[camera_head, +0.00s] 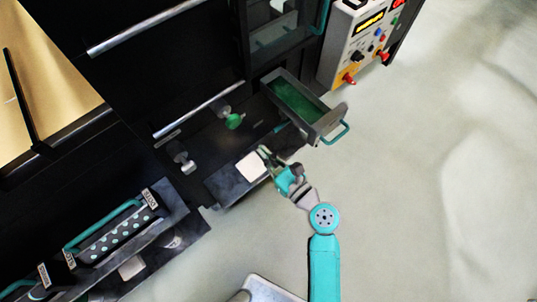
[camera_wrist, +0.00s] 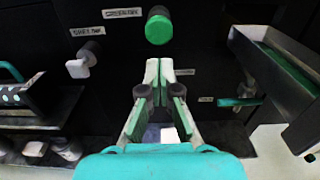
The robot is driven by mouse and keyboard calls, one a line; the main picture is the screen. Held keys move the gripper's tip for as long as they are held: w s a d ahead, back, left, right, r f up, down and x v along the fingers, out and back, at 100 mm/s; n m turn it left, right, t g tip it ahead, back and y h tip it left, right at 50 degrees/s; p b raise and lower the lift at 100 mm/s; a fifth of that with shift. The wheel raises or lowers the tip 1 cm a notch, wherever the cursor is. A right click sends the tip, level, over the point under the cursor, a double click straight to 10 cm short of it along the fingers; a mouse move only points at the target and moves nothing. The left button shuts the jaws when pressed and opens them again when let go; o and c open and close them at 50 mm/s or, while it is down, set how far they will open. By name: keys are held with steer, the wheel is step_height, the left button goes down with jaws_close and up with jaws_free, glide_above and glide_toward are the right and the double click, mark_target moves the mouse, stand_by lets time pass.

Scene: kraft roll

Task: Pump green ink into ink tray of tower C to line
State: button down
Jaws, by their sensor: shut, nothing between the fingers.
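The ink tray (camera_head: 329,123) is a grey metal drawer with a teal handle, pulled out and tilted in the head view. Green ink shows inside it; I cannot make out the line. In the wrist view the tray (camera_wrist: 285,85) is at the right. A pump knob with a green face (camera_head: 234,121) sticks out of the dark machine front. It also shows in the wrist view (camera_wrist: 159,29), just above my fingertips. My gripper (camera_head: 265,153) is shut and empty, below the green knob and left of the tray. Its fingertips meet in the wrist view (camera_wrist: 160,72).
A pale knob (camera_head: 182,158) sits left of the green one. A white item (camera_head: 251,166) lies on the dark ledge by my gripper. A control panel (camera_head: 362,40) stands at upper right. A dotted rack with teal handle (camera_head: 118,236) is at lower left. Open floor lies right.

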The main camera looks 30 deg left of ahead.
mark_target(236, 123)
steer(key=x, duration=1)
steer(key=x, duration=0.3)
steer(key=shift+w+a+r, duration=0.1)
steer(key=shift+a, duration=0.1)
steer(key=shift+r, duration=0.1)
stand_by(0.6)
